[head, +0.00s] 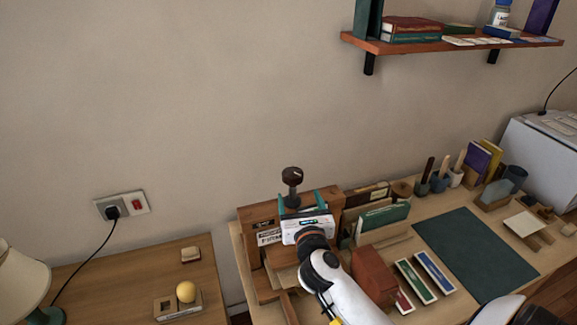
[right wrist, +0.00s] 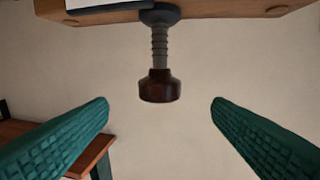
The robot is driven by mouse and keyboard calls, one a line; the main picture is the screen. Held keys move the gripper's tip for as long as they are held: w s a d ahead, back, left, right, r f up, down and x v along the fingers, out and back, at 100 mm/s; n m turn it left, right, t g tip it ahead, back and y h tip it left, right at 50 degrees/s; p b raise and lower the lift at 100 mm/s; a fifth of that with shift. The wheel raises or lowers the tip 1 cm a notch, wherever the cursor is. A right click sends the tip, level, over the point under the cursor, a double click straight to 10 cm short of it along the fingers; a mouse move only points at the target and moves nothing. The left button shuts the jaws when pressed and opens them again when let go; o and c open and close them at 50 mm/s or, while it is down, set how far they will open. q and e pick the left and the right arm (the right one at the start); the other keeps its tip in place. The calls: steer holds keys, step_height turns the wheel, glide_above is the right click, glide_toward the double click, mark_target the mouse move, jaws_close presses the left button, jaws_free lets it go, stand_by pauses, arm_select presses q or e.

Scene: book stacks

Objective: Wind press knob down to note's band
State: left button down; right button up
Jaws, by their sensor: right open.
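The press knob (head: 292,174) is dark brown and tops a screw rising from the wooden press (head: 322,193) at the wall. In the right wrist view the knob (right wrist: 160,87) hangs on a grey threaded screw (right wrist: 159,45), the picture being upside down. My right gripper (head: 307,197) has teal fingers spread wide. In the right wrist view the open fingers (right wrist: 160,108) lie on either side of the knob, with clear gaps and no contact. A small printed label (head: 269,237) shows at the press's left; its markings are too small to read.
A green mat (head: 476,252) lies on the desk to the right, with bare room. Upright books (head: 384,217) and a reddish box (head: 374,275) stand close to my right arm. A wall shelf (head: 450,44) hangs above. A lamp (head: 22,283) stands at the left.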

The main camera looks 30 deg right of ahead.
mark_target(291, 172)
steer(key=p+x, duration=0.1)
steer(key=x, duration=1)
steer(key=shift+w+d+p, duration=0.2)
steer(key=shift+w+p, duration=0.1)
steer(key=shift+p, duration=0.1)
steer(key=c, duration=1)
steer(key=shift+m+h, duration=0.3)
steer(key=shift+h, duration=0.1)
